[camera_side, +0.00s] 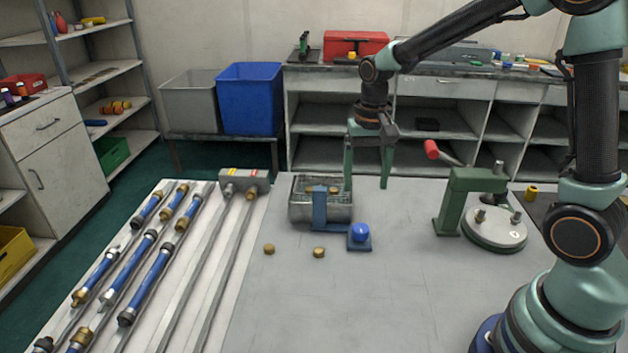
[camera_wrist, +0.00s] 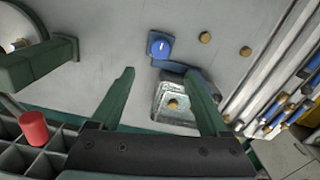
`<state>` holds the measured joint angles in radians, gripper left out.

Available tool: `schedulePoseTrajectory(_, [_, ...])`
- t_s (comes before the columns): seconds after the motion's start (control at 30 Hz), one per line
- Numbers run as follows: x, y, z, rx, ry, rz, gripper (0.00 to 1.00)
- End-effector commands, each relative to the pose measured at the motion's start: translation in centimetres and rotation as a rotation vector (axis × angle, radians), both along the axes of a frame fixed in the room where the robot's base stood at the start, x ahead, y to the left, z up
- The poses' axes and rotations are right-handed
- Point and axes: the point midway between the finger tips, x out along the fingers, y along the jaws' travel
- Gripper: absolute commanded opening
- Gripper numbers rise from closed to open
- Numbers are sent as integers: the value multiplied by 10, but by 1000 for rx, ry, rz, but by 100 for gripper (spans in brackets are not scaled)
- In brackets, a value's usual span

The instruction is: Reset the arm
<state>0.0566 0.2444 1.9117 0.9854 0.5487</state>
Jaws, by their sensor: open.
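My gripper (camera_side: 367,187) hangs pointing down above the back of the table, just right of the metal bin. Its two green fingers are spread apart with nothing between them. In the wrist view the open fingers (camera_wrist: 161,72) frame the table, and the right finger covers part of the bin (camera_wrist: 166,112). The metal bin (camera_side: 318,213) holds a few brass pieces. A blue bracket with a round blue knob (camera_side: 360,233) stands in front of it.
Two brass caps (camera_side: 269,249) (camera_side: 319,252) lie loose on the table. A green stand with a red-handled lever (camera_side: 432,149) and a round grey plate (camera_side: 494,232) are at right. Blue-sleeved tubes (camera_side: 145,268) lie on the left rack. The front middle table is clear.

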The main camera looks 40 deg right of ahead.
Motion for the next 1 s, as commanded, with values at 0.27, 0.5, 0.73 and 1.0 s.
schedulePoseTrajectory(0.27, [-14, 4, 31, -9, -86, 95, 79])
schedulePoseTrajectory(0.5, [-48, 12, 74, -42, -241, 288, 79])
schedulePoseTrajectory(0.73, [-83, 19, 96, -96, -380, 464, 79])
schedulePoseTrajectory(1.0, [-103, 22, 103, -144, -470, 582, 79])
